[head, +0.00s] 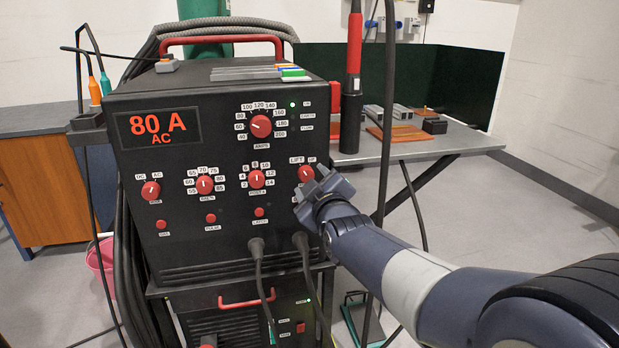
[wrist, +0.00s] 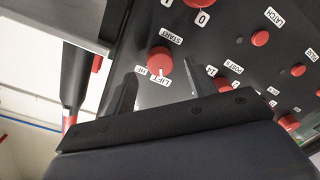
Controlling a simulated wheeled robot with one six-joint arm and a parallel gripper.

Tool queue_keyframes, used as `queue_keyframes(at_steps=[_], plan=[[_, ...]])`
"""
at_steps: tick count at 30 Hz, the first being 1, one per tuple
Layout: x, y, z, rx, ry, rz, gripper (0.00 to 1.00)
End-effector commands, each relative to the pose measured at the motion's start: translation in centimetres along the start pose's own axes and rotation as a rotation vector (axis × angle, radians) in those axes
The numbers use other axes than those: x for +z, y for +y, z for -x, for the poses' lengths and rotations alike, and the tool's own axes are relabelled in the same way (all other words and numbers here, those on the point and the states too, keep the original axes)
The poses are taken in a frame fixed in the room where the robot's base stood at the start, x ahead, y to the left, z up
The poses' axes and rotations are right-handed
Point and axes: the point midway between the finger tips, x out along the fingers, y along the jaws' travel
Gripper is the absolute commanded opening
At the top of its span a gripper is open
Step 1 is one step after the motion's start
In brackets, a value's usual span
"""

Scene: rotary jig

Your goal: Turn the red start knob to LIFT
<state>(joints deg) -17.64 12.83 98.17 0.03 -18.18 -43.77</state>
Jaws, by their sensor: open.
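The red start knob (head: 306,173) is at the right end of the welder's knob row, with LIFT and HF labels above it. It also shows in the wrist view (wrist: 160,60), between and beyond my fingertips, with START, LIFT and HF labels around it. I cannot tell which label its pointer faces. My gripper (head: 316,187) is just in front of the panel at the knob's lower right in the head view. In the wrist view my gripper (wrist: 161,74) is open and empty, one finger on each side of the knob, with no clear contact.
Another red knob (wrist: 200,3) with 0 and 1 labels is close to the start knob. The black welder (head: 215,120) shows 80 A AC and has several other red knobs and buttons. Cables hang below the panel. A grey table (head: 460,140) stands behind at right.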

Motion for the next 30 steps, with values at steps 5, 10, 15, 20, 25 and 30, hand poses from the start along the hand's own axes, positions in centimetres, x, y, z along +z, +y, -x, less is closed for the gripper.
queue_keyframes(at_steps=[5, 10, 15, 20, 25, 30], plan=[[-0.2, 0.2, 3.6, 0.000, 0.001, 0.000, 0.53], [-0.2, 0.1, 6.2, 0.001, 0.001, 0.000, 0.53], [-0.1, 0.1, 7.6, 0.000, 0.000, 0.001, 0.53], [0.0, 0.0, 7.9, 0.000, 0.000, 0.001, 0.53], [0.0, 0.0, 7.9, 0.000, 0.000, 0.001, 0.53], [0.0, 0.0, 7.6, 0.000, 0.000, 0.001, 0.53]])
